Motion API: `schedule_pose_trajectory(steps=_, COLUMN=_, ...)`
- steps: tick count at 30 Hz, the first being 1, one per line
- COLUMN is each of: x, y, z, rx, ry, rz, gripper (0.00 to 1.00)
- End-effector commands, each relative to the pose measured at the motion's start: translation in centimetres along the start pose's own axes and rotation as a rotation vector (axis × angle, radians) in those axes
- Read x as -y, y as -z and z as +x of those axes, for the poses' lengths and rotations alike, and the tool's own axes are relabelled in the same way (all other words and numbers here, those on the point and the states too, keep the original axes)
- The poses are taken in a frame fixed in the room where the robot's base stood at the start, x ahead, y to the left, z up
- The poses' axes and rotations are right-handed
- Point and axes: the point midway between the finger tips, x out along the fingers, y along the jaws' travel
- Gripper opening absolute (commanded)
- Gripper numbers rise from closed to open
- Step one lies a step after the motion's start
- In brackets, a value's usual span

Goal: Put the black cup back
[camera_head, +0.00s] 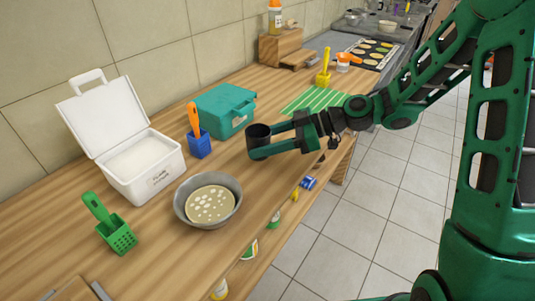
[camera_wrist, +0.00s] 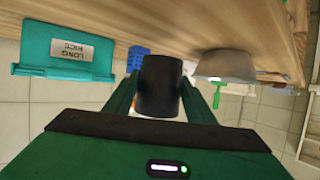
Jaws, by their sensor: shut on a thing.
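The black cup (camera_head: 259,138) is upright between the fingers of my gripper (camera_head: 279,149), near the front edge of the wooden counter. My gripper is shut on the cup, with one finger on each side of it. In the wrist view the black cup (camera_wrist: 160,86) fills the gap between the green fingers of my gripper (camera_wrist: 158,95). The head view does not clearly show whether the cup's base touches the counter.
A metal bowl of pale batter (camera_head: 192,219), a blue holder (camera_head: 199,149) with an orange-handled tool, and a teal box (camera_head: 235,124) stand near the cup. An open white box (camera_head: 158,183) and a green scoop (camera_head: 121,238) are left. A green striped mat (camera_head: 314,101) lies behind.

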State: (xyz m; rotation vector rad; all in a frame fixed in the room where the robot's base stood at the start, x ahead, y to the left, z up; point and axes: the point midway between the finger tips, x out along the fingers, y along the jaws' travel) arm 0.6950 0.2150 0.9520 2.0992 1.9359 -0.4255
Motion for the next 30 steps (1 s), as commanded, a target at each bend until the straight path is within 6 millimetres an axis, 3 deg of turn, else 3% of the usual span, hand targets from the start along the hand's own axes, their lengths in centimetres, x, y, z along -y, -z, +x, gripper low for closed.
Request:
schedule_pose_trajectory(steps=7, x=-0.9, y=-1.4, z=-0.6, rx=0.000, ry=0.001, rz=0.000, gripper=0.25)
schedule_pose_trajectory(steps=16, x=-0.9, y=-4.7, z=0.7, rx=0.000, ry=0.001, rz=0.004, gripper=0.25)
schedule_pose_trajectory(steps=27, x=-1.0, y=-5.1, z=0.9, rx=0.000, ry=0.000, rz=0.001, gripper=0.25)
schedule_pose_trajectory(steps=28, x=-1.0, y=-5.1, z=0.9, rx=0.001, ry=0.000, rz=0.000, gripper=0.55)
schedule_pose_trajectory(steps=30, x=-1.0, y=-5.1, z=0.9, rx=0.001, ry=0.000, rz=0.000, gripper=0.69)
